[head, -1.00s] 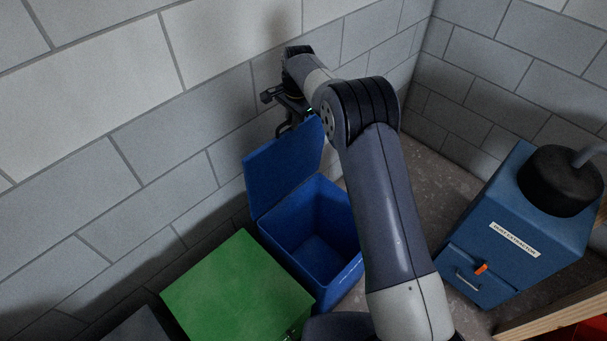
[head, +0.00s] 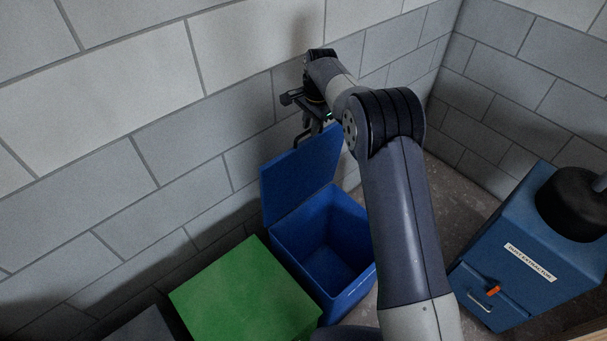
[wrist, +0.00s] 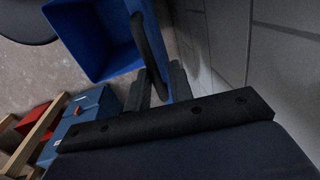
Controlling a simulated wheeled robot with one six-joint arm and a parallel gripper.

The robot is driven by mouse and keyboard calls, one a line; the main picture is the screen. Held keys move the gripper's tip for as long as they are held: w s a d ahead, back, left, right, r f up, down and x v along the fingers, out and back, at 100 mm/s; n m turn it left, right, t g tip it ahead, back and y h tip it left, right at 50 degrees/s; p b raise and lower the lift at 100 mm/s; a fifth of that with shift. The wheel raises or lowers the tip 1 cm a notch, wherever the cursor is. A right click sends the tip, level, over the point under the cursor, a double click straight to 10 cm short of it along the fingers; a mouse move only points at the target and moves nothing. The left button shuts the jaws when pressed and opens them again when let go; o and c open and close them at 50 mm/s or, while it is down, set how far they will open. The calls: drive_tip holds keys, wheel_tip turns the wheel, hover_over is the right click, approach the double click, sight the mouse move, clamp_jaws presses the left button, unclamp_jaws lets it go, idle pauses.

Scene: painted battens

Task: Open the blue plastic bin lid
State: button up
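The blue bin (head: 345,290) stands by the wall with its lid (head: 300,178) swung up, near upright, and its inside showing empty. It also shows at the top of the wrist view (wrist: 85,45). My gripper (head: 305,125) is at the lid's upper edge, partly hidden by my arm in the head view. In the wrist view, a black curved handle (wrist: 145,45) on the lid runs down between my two fingers (wrist: 160,90). The fingers are close together on either side of the handle and look shut on it. The exact contact is dark.
A green box (head: 245,290) stands left of the bin. A blue dust extractor (head: 520,255) with a black top stands at the right. The block wall (head: 235,130) is close behind my gripper and the lid. Wooden battens (wrist: 35,135) show lower left in the wrist view.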

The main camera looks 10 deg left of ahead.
drive_tip(key=shift+s+d+r, duration=0.15)
drive_tip(key=shift+r, duration=1.3)
drive_tip(key=shift+s+d+r, duration=0.1)
drive_tip(key=shift+d+r, duration=0.05)
drive_tip(key=shift+r, duration=1.25)
drive_tip(key=shift+w+a+f, duration=0.1)
drive_tip(key=shift+a+f, duration=0.05)
drive_tip(key=shift+f, duration=1.2)
drive_tip(key=shift+w+a+f, duration=0.15)
drive_tip(key=shift+f, duration=1.15)
drive_tip(key=shift+w+a+f, duration=0.1)
drive_tip(key=shift+a+f, duration=0.05)
drive_tip(key=shift+f, duration=1.2)
